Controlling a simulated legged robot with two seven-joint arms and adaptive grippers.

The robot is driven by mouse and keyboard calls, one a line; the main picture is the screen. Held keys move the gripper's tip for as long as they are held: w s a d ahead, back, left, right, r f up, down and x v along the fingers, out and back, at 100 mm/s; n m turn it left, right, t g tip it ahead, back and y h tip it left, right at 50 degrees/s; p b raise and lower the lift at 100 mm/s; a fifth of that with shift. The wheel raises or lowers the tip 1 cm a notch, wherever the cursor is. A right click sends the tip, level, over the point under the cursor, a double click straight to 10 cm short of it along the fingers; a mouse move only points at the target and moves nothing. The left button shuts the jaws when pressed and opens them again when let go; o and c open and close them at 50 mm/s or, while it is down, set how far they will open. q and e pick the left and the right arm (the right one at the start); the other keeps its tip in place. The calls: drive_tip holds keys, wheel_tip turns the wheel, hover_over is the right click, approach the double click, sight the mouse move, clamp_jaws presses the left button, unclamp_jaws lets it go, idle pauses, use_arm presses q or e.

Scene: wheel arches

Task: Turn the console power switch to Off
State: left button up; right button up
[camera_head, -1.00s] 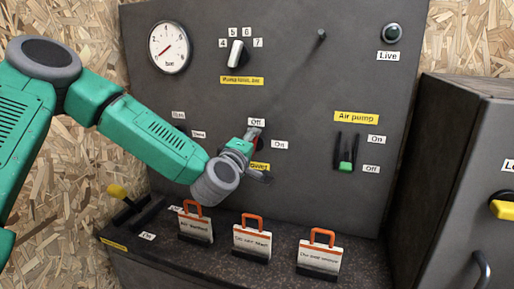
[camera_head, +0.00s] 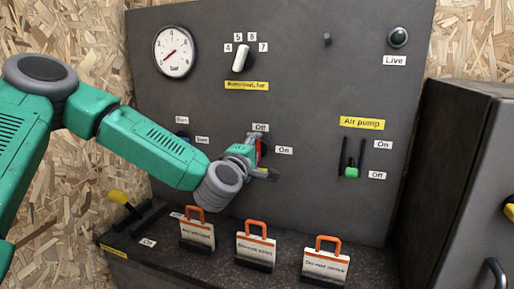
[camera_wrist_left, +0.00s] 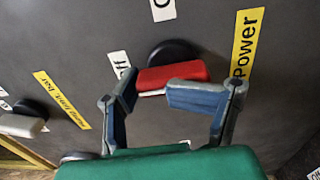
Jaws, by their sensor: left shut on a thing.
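The console power switch is a red handle (camera_head: 258,147) on a dark round base on the grey panel. It also shows in the left wrist view as a red bar (camera_wrist_left: 172,76), with the yellow Power label (camera_wrist_left: 246,45) to its right. The handle points roughly toward the Off label (camera_head: 260,128); the On label (camera_head: 284,150) is to its right. My left gripper (camera_head: 256,158) is at the switch and partly hides it. In the wrist view its blue-grey fingers (camera_wrist_left: 160,96) are around the handle, shut on it. My right gripper is in neither view.
The panel holds a gauge (camera_head: 174,52), a white selector knob (camera_head: 241,58), a green air pump slider (camera_head: 351,172) and a Live lamp (camera_head: 398,37). Sign cards with orange handles (camera_head: 324,265) and a yellow lever (camera_head: 119,197) stand below. A dark cabinet (camera_head: 452,180) is at the right.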

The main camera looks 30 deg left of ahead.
use_arm(q)
drive_tip(key=o, duration=1.6)
drive_tip(key=shift+s+a+f+g, duration=0.1)
drive_tip(key=shift+f+g, duration=0.05)
drive_tip(key=shift+f, duration=0.4)
drive_tip(key=shift+a+f+g, duration=0.1)
drive_tip(key=shift+f+g, duration=0.05)
drive_tip(key=shift+f, duration=0.35)
drive_tip(key=shift+a+r, duration=0.15)
drive_tip(key=shift+a, duration=0.1)
drive_tip(key=v, duration=1.1)
drive_tip(key=shift+s+f, duration=0.25)
drive_tip(key=shift+d, duration=0.15)
